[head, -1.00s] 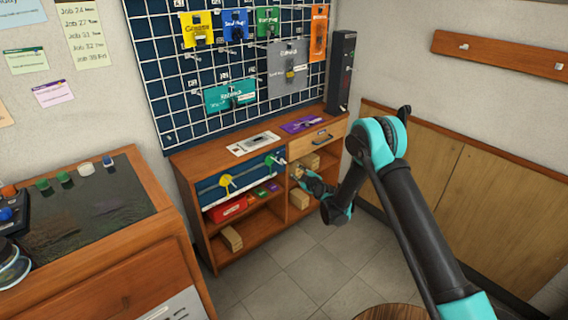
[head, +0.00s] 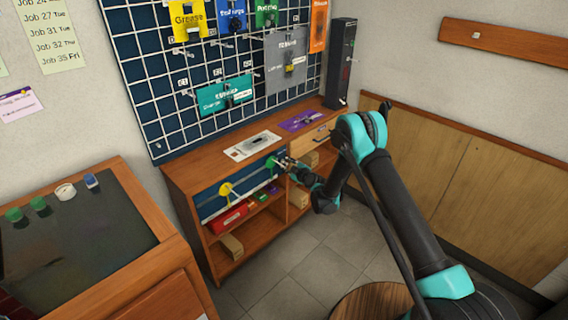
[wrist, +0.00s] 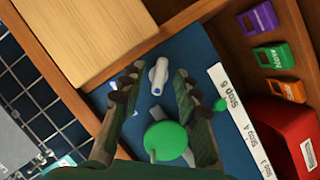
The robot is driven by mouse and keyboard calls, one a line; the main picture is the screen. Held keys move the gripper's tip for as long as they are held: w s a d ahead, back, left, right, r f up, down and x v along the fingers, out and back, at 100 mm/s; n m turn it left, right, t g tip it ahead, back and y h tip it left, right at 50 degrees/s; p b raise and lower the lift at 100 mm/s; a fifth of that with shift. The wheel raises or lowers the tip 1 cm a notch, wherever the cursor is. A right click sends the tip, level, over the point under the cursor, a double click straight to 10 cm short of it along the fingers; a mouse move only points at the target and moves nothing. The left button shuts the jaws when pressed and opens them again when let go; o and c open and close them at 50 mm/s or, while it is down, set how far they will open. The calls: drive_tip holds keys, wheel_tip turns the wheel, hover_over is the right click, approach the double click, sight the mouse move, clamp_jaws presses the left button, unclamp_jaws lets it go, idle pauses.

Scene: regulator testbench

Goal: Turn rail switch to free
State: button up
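A blue rail panel (head: 205,207) is set in the front of the wooden cabinet. It carries a yellow round knob (head: 225,189) and a green round knob (head: 271,162). In the wrist view the green knob (wrist: 166,140) lies low between my fingers, and a small pale grey lever (wrist: 159,76) stands between the fingertips. A white strip (wrist: 232,112) marked with stop labels runs beside them. My gripper (wrist: 155,88) is open, a finger on each side of the lever, with no clear contact visible. In the head view my gripper (head: 284,162) is at the panel's right end.
Open shelves below the panel hold a red box (head: 228,217) and small coloured blocks. A pegboard (head: 150,90) with coloured cards rises behind the cabinet. A dark-topped bench (head: 80,235) stands at left. Grey floor (head: 270,270) is clear in front.

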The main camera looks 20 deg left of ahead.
clamp_jaws()
idle(0.6)
drive_tip(key=m+g, duration=0.2)
drive_tip(key=m, duration=0.1)
drive_tip(key=shift+w+r, duration=0.1)
drive_tip(key=shift+w, duration=0.05)
drive_tip(key=m+g, duration=0.1)
drive_tip(key=m+g+y, duration=0.1)
drive_tip(key=m, duration=0.1)
drive_tip(key=shift+w+d+g, duration=0.15)
drive_tip(key=shift+g, duration=0.15)
drive_tip(key=m+g+y, duration=0.1)
drive_tip(key=m, duration=0.2)
drive_tip(key=shift+w+g, duration=0.1)
drive_tip(key=shift+g, duration=0.3)
drive_tip(key=shift+m+g+y, duration=0.6)
drive_tip(key=shift+m+g, duration=0.1)
drive_tip(key=shift+m, duration=0.9)
